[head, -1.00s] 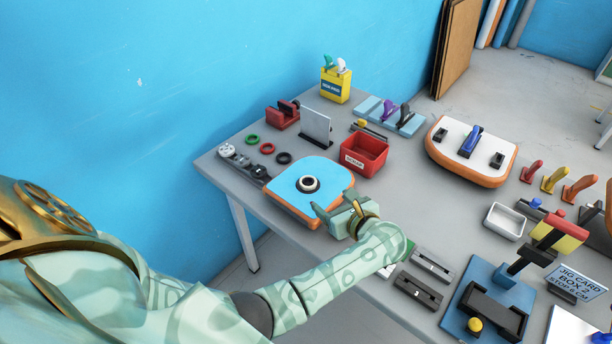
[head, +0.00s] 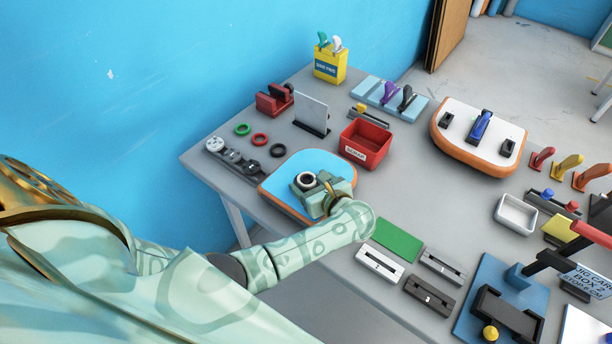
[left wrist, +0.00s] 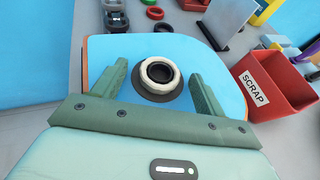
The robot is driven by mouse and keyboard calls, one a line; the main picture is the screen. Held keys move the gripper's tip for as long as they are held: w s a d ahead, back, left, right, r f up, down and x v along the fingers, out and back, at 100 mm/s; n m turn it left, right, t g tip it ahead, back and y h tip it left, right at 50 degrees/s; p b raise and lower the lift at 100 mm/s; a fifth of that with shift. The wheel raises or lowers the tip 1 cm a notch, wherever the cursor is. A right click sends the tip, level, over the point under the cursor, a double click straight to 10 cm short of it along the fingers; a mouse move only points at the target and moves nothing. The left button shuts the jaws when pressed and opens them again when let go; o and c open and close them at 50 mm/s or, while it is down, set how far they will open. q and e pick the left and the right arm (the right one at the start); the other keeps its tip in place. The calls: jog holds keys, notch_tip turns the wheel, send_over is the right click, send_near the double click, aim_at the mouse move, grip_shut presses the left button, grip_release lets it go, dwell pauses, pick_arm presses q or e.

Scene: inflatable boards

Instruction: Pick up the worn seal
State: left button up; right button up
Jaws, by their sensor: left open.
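A blue inflatable board (head: 290,168) with an orange rim lies at the table's near left. On it sits a round valve with a dark flange (left wrist: 158,92) and a cream ring (left wrist: 158,76) around a dark centre; the ring also shows in the head view (head: 306,179). I cannot tell which part is the worn seal. My left gripper (head: 312,187) is open over the board. In the left wrist view its two fingers (left wrist: 158,78) stand either side of the valve, with gaps on both sides. My right gripper is not in view.
A red SCRAP bin (head: 364,146) stands just behind and right of the board. Green (head: 242,129), red (head: 260,139) and black (head: 278,150) rings lie behind it, by a rack of dark parts (head: 233,158). A second, white-topped board (head: 462,120) stands farther right.

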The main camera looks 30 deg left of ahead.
pick_arm(q)
jog(key=shift+d+r, duration=0.1)
jog(key=c, duration=1.1)
jog(key=shift+o, duration=0.2)
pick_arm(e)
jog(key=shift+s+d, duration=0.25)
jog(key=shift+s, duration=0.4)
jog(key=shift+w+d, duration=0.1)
